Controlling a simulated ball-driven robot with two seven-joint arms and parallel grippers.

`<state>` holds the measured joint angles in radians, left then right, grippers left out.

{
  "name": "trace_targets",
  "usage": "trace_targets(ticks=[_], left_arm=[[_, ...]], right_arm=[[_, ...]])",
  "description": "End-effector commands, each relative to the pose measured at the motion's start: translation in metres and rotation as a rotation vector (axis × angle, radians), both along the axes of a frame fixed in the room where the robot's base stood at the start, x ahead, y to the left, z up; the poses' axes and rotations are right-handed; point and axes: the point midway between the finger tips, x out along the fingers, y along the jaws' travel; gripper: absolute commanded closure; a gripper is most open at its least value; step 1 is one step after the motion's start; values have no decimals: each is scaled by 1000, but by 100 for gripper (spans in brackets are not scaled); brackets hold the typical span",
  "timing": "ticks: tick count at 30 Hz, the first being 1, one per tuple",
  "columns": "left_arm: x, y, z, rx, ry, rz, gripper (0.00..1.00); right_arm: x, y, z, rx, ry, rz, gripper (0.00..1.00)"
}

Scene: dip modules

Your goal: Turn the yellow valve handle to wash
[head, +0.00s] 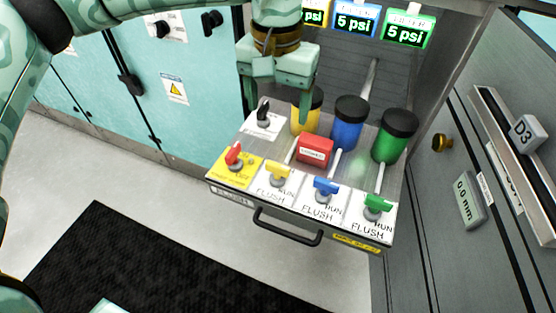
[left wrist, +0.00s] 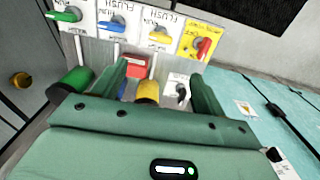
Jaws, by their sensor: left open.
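The yellow valve handle (head: 279,174) sits on a white plate in the drawer panel, between the red and blue handles. It also shows in the left wrist view (left wrist: 160,32). Its plate reads FLUSH on the lower left; I see no readable "wash" label, and its exact setting is unclear. My left gripper (head: 276,106) is open and empty, pointing down over the back of the drawer, behind the yellow handle and apart from it. Its two fingers (left wrist: 161,82) spread wide in the left wrist view. My right gripper is not in view.
A red handle (head: 234,154), blue handle (head: 326,187) and green handle (head: 376,204) share the panel. A red box (head: 314,150), black switch (head: 263,112) and yellow, blue (head: 348,128) and green (head: 392,145) bottles stand behind. A black drawer pull (head: 287,229) projects in front.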

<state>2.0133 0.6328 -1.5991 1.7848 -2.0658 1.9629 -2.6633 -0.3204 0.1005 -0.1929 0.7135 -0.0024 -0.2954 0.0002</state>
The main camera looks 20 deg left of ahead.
Motion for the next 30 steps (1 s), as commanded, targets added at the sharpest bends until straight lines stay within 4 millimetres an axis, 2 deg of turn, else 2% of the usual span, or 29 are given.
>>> trace_targets(ticks=[5,12,15,18,24,30], left_arm=[[1,2,-28,8,8,-1,27],[1,1,-93,4,13,-1,27],[1,1,-120,3,13,-1,27],[0,1,-129,3,8,-1,27],[0,1,-151,3,6,0,27],[0,1,-160,3,2,0,27]], right_arm=[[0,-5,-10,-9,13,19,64],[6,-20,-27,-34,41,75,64],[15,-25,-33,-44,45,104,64],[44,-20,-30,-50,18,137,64],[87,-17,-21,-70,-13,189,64],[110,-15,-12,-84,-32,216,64]])
